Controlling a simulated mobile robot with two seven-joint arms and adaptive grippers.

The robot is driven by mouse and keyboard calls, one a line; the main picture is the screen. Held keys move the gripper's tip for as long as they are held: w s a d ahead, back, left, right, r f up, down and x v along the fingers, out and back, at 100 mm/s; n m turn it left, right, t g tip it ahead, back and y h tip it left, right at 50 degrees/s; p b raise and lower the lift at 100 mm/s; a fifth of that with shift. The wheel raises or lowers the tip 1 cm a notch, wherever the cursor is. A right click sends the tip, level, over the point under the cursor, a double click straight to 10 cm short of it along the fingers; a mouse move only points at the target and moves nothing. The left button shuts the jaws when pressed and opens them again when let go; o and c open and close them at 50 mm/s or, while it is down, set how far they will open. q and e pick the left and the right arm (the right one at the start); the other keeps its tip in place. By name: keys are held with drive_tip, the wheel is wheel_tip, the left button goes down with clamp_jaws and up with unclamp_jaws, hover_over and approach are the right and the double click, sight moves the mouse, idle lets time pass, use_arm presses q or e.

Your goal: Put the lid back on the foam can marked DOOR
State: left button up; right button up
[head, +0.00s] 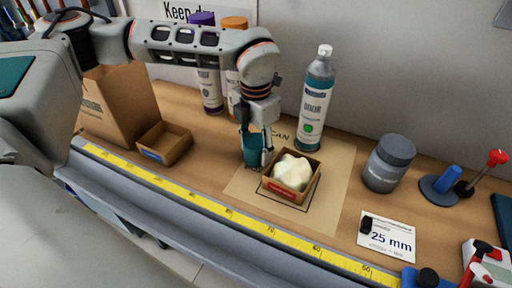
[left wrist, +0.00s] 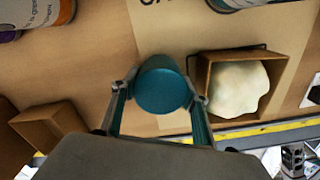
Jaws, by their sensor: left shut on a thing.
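My left gripper (head: 256,140) is shut on a teal lid (head: 250,152), held low over the left part of a tan sheet. In the left wrist view the lid (left wrist: 162,90) sits between both fingers. The teal foam can (head: 317,100) stands upright at the back of the bench, right of the gripper and apart from it. Its white nozzle top is bare, and its label is too small to read surely. A purple-topped can (head: 207,70) and an orange-topped can (head: 233,50) stand behind my left arm, partly hidden. My right gripper is not in view.
An open box with cream foam (head: 292,172) stands close right of the lid. An empty small box (head: 165,145) and paper bag (head: 120,105) are left. A grey jar (head: 389,163) is right. A yellow ruler (head: 220,209) runs along the front edge.

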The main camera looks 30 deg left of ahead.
sight(256, 141)
use_arm(q)
drive_tip(key=shift+r, duration=0.1)
wheel_tip(256, 141, up, 9)
drive_tip(key=shift+p, duration=0.4)
drive_tip(key=shift+r, duration=0.4)
